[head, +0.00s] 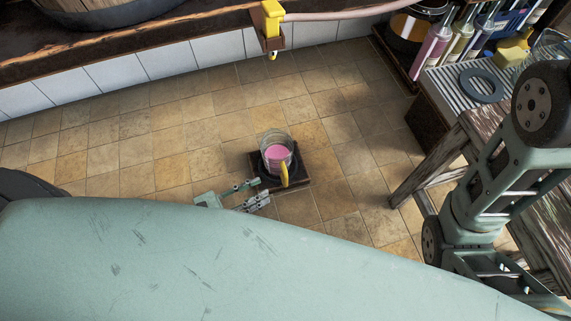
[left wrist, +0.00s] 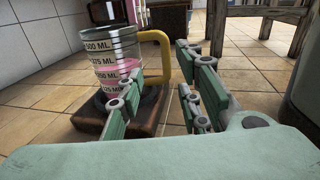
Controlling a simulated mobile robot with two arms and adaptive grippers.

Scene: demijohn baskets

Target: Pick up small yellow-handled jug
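The small jug (head: 276,156) is clear, with pink liquid inside and a yellow handle (head: 284,175). It stands upright on a dark square wooden block (head: 299,178) on the floor. In the left wrist view the jug (left wrist: 108,62) shows black ML markings, and its yellow handle (left wrist: 164,58) points right, towards my fingers. My left gripper (head: 263,192) is low beside the block, just short of the handle. Its green fingers (left wrist: 160,72) are apart, with nothing held between them. Whether a finger touches the handle cannot be told. My right gripper is not in view.
A wooden table (head: 467,150) stands at right, near a ribbed drainer (head: 452,92) with bottles behind. A yellow tap-like fitting (head: 271,22) with a pink hose juts from the back ledge. Tiled floor (head: 130,150) left of the jug is clear.

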